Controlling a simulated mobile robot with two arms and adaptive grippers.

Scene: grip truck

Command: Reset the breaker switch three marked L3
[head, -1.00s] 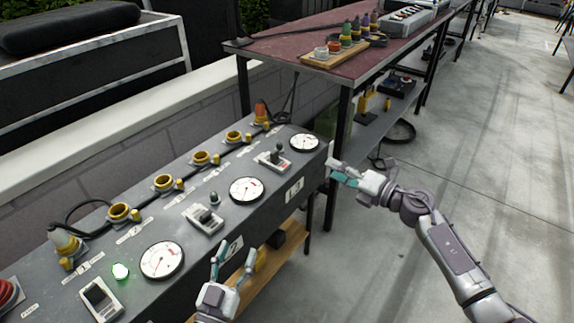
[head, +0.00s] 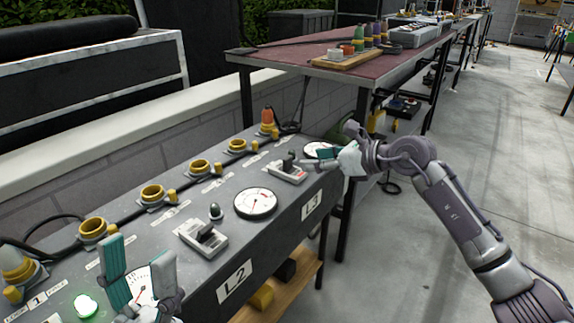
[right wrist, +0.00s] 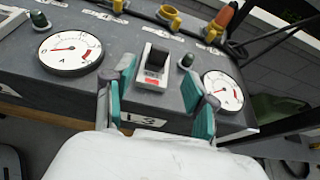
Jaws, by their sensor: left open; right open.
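The L3 breaker switch (head: 287,171) is a light grey box with a dark lever on the sloped panel, above the L3 label (head: 312,205). It also shows in the right wrist view (right wrist: 154,66), between and beyond the fingers. My right gripper (head: 322,160) is open beside the switch, on its right. In the right wrist view my right gripper (right wrist: 160,100) has its two teal fingers spread, with nothing held. My left gripper (head: 138,272) is open at the lower left, in front of the L1 gauge, and empty.
The L2 switch (head: 203,238) and its gauge (head: 256,203) lie left of L3. The L3 gauge (right wrist: 222,90) is close to the right finger, with a small dark indicator (right wrist: 187,60) beside the switch. A lit green lamp (head: 86,305) is near my left gripper. A red-topped table (head: 300,62) stands behind.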

